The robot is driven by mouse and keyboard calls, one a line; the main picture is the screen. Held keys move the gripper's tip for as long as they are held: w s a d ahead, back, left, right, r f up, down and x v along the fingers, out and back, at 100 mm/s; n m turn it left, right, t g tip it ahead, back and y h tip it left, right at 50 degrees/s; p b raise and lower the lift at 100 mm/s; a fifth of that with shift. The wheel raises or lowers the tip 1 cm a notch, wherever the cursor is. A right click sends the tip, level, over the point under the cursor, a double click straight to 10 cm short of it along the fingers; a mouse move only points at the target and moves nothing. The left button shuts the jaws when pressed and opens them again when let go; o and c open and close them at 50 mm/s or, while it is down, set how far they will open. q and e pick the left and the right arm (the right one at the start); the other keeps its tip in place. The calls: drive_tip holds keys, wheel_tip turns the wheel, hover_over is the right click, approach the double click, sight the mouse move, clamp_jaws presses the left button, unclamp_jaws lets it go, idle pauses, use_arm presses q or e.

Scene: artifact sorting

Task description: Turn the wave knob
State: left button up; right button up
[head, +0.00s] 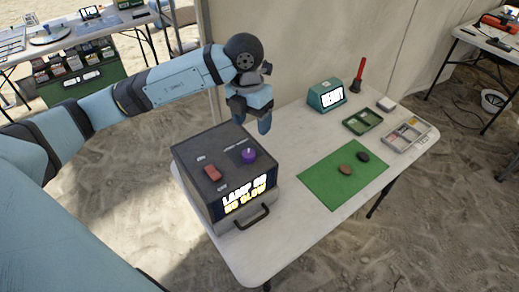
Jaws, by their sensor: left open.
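A dark box (190,188) stands at the left end of the white table. A round purple knob (249,156) sits on its top, towards the right; I take it for the wave knob. The lit front display (245,194) seems to read "LAMP ON NO GLOW". My left gripper (251,119) is open and empty, pointing down above the box's back edge, apart from the knob. My right gripper is out of view.
A green mat (325,195) holds a brown stone (345,169) and a dark stone (363,156). Behind are a teal display (326,96), a red-handled tool (359,75), a green tray (362,121) and a grey tray (407,135). The table front is bare.

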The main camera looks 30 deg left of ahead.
sight(249, 153)
use_arm(q)
drive_tip(key=shift+n+y, duration=0.3)
drive_tip(key=shift+y, duration=0.3)
drive_tip(key=f, duration=0.4)
drive_tip(key=a+f, duration=0.1)
drive_tip(key=f, duration=0.3)
drive_tip(key=a+f+p, duration=0.1)
drive_tip(key=f, duration=0.3)
drive_tip(key=shift+w+f, duration=0.4)
drive_tip(key=shift+c, duration=0.2)
drive_tip(key=c, duration=0.9)
